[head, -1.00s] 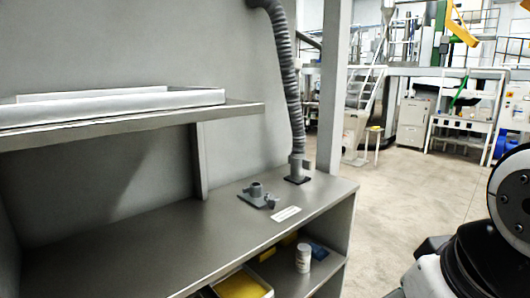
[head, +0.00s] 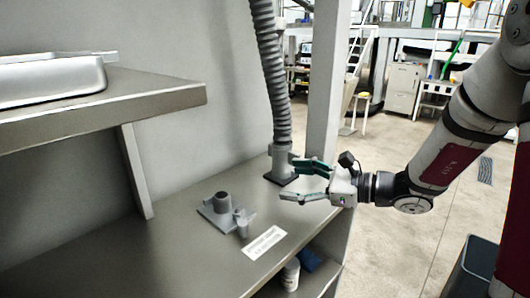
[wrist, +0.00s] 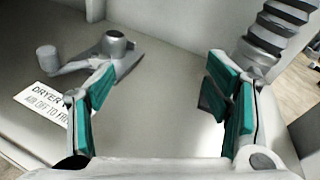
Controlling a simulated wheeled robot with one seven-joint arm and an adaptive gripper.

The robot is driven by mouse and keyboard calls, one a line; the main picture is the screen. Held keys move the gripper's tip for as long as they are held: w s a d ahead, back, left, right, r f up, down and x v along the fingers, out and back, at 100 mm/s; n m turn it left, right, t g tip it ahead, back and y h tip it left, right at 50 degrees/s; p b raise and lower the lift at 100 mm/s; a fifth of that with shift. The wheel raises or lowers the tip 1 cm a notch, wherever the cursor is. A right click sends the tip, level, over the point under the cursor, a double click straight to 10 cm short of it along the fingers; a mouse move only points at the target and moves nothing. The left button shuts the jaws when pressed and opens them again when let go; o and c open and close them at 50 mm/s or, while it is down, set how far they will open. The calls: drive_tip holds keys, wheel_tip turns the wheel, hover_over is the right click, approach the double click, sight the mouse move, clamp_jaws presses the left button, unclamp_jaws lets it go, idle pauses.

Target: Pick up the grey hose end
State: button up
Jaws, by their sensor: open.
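The grey ribbed hose (head: 270,75) hangs down to the counter. Its grey hose end (head: 281,158) stands upright on a dark plate at the counter's right side. My gripper (head: 288,179) is open and empty, coming in from the right just in front of the hose end. In the head view one fingertip overlaps the edge of the hose end; I cannot tell whether they touch. In the wrist view the hose end (wrist: 252,56) is beyond and right of the right finger, outside the gap of my gripper (wrist: 160,75).
A grey flanged port (head: 222,204) with a small lever part stands on the counter to the left. A white label (head: 264,242) lies in front of it. A grey post (head: 323,90) rises behind my gripper. A shelf (head: 120,100) with a metal tray (head: 50,82) overhangs at left.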

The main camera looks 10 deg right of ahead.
sight(281, 131)
drive_tip(key=w+d+m+t, duration=0.1)
drive_tip(key=d+m, duration=0.1)
drive_tip(key=w+d+f+m+t+h, duration=0.1)
drive_tip(key=w+d, duration=0.1)
drive_tip(key=d, duration=0.1)
drive_tip(key=w+d+f+m+t+h, duration=0.1)
drive_tip(key=d+m+t, duration=0.1)
drive_tip(key=shift+w+d+m, duration=0.25)
drive_tip(key=shift+w+m, duration=0.05)
drive_tip(key=shift+w, duration=0.05)
drive_tip(key=shift+w+d+f+m+t, duration=0.2)
drive_tip(key=shift+w+m+t, duration=0.1)
drive_tip(key=shift+t, duration=0.1)
drive_tip(key=x, duration=1.3)
drive_tip(key=shift+w+d+f, duration=0.15)
drive_tip(key=shift+w+f, duration=0.1)
drive_tip(key=shift+w, duration=0.1)
drive_tip(key=shift+c, duration=0.3)
clamp_jaws()
wheel_tip(281, 131, up, 10)
drive_tip(key=shift+r, duration=0.1)
